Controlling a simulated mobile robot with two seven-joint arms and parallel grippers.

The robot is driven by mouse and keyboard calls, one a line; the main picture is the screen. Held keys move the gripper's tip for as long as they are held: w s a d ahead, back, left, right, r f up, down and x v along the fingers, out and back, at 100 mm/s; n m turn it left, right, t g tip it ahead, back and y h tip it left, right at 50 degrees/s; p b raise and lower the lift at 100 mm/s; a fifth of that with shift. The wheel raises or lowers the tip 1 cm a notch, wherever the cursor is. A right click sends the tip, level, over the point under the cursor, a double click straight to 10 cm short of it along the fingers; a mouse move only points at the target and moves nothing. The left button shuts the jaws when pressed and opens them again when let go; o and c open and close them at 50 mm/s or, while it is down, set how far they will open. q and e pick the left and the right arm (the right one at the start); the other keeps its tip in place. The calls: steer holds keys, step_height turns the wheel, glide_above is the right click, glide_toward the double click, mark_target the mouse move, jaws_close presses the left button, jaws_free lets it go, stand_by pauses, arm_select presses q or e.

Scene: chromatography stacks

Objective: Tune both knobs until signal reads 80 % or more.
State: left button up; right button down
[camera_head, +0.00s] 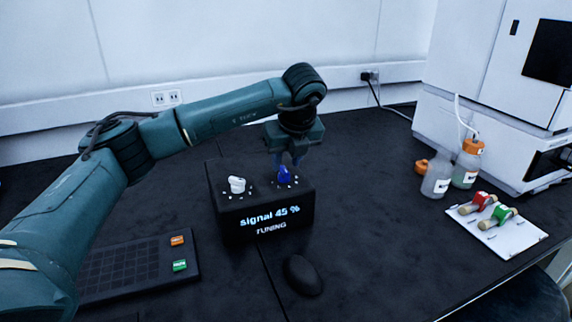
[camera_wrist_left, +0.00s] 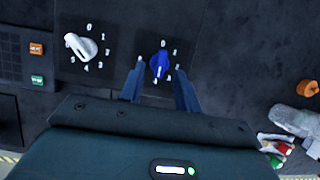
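A black tuning box (camera_head: 232,229) stands on the dark bench, and its front reads "signal 45 %" and "TUNING". A white knob (camera_head: 237,184) is on the left of its top and a blue knob (camera_head: 285,175) on the right. Both show in the left wrist view, the white knob (camera_wrist_left: 80,46) with its dial numbers and the blue knob (camera_wrist_left: 159,64). My left gripper (camera_head: 288,160) points down over the blue knob. In the left wrist view its fingers (camera_wrist_left: 159,82) are apart, one on each side of the blue knob; contact is not clear. My right gripper is not in view.
A keypad (camera_head: 125,265) with orange and green keys lies left of the box, and a dark mouse (camera_head: 303,275) lies in front. Bottles (camera_head: 437,178), a white tray (camera_head: 512,241) with red and green fittings and a white instrument (camera_head: 480,110) are at the right.

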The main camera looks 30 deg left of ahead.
arm_select(q)
steer(key=shift+x, duration=1.05)
jaws_close()
